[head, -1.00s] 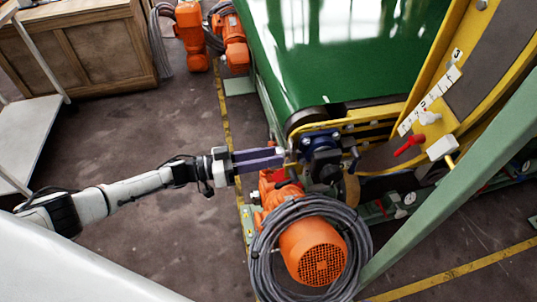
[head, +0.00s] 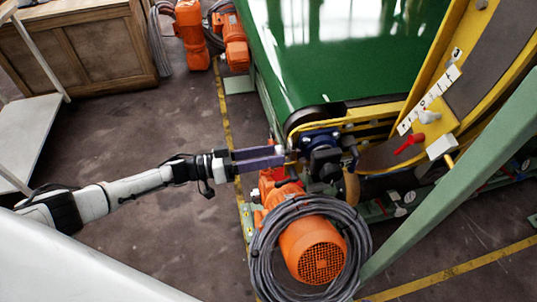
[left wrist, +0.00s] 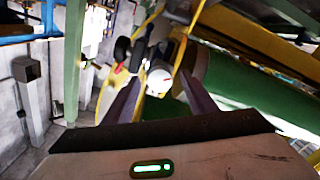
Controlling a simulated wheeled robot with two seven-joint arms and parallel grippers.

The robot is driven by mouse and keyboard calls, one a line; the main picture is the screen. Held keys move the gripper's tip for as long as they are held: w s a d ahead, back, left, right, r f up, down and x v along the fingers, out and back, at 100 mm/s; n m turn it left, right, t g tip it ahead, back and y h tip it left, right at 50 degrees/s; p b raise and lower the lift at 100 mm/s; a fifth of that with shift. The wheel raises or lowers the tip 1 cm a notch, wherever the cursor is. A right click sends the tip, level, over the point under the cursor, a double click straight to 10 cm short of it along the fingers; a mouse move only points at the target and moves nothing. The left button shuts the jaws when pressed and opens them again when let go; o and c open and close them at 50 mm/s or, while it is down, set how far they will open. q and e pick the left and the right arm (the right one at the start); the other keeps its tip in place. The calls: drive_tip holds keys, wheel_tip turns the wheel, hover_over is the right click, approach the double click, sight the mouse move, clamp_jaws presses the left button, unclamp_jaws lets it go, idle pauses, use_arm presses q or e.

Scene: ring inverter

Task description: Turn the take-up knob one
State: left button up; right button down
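A small white round knob (left wrist: 159,81) shows between my left gripper's two fingertips in the left wrist view. In the head view its pale end (head: 281,150) is at the fingertips, in front of a blue and black unit (head: 322,152) at the belt's near corner. My left gripper (head: 282,156) reaches in from the left with long purple-grey fingers. In the left wrist view its fingers (left wrist: 159,92) are apart, with a visible gap on each side of the knob. Contact cannot be made out. My right gripper is in neither view.
An orange motor (head: 313,250) wrapped in grey cable stands just below the gripper. The green belt (head: 340,60) lies behind, with the yellow curved frame (head: 440,110) and a red lever (head: 409,142) to the right. A green beam (head: 455,185) crosses at right.

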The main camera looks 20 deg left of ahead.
use_arm(q)
drive_tip(key=v, duration=1)
drive_tip(key=shift+s, duration=0.15)
idle(0.4)
drive_tip(key=s+d+f+n+t+y, duration=0.1)
drive_tip(key=s+d+f+t+y, duration=0.1)
drive_tip(key=d+f+y, duration=0.3)
drive_tip(key=s+d+f+n+t, duration=0.1)
drive_tip(key=s+d+f+n, duration=0.15)
drive_tip(key=d, duration=0.55)
drive_tip(key=s+a+f+g+y, duration=0.1)
drive_tip(key=s+f+g+y, duration=0.1)
drive_tip(key=s, duration=0.5)
drive_tip(key=s+a+f+g+y, duration=0.1)
drive_tip(key=s+f+g+y, duration=0.1)
drive_tip(key=s+y, duration=0.3)
drive_tip(key=shift+s+f, duration=0.75)
drive_tip(key=shift+s, duration=0.45)
